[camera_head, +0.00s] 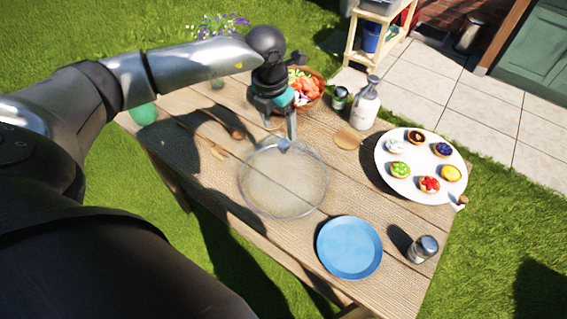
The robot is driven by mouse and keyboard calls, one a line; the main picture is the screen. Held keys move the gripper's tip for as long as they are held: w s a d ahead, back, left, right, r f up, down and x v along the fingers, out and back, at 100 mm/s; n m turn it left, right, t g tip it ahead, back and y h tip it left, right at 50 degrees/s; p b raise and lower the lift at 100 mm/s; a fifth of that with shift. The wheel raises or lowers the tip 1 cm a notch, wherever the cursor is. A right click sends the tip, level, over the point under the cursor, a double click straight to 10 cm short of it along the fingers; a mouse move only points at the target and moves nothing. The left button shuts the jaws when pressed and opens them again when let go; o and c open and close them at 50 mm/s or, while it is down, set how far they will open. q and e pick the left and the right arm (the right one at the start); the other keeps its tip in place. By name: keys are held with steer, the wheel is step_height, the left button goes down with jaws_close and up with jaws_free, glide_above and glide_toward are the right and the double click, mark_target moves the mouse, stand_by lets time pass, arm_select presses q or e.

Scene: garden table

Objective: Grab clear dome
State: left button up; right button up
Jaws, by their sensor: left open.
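The clear dome (283,182) is a see-through round cover on the wooden table, left of the middle, with the planks showing through it. A small grey knob-like spot (284,145) shows near its far edge. My left gripper (281,122) is open and points down at the dome's far side, with one fingertip just above that spot. I cannot tell whether it touches the dome. No held thing shows between the fingers. My right gripper is not in view.
A blue plate (349,247) lies front right of the dome, with a glass shaker (423,249) beside it. A white platter (405,190) holds several tarts. A bottle (365,104) and a food bowl (306,87) stand behind. Wooden utensils (212,125) lie left.

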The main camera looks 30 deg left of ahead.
mark_target(284, 143)
arm_select(q)
steer(key=shift+w+d+f, duration=0.1)
steer(key=shift+w+f, duration=0.15)
steer(key=shift+f, duration=0.85)
steer(key=shift+w+a+f, duration=0.1)
steer(key=shift+w+f, duration=0.1)
steer(key=shift+f, duration=0.85)
steer(key=shift+w+d+f, duration=0.1)
steer(key=shift+w+f, duration=0.15)
steer(key=shift+f, duration=0.85)
jaws_close()
steer(key=shift+w+r, duration=0.1)
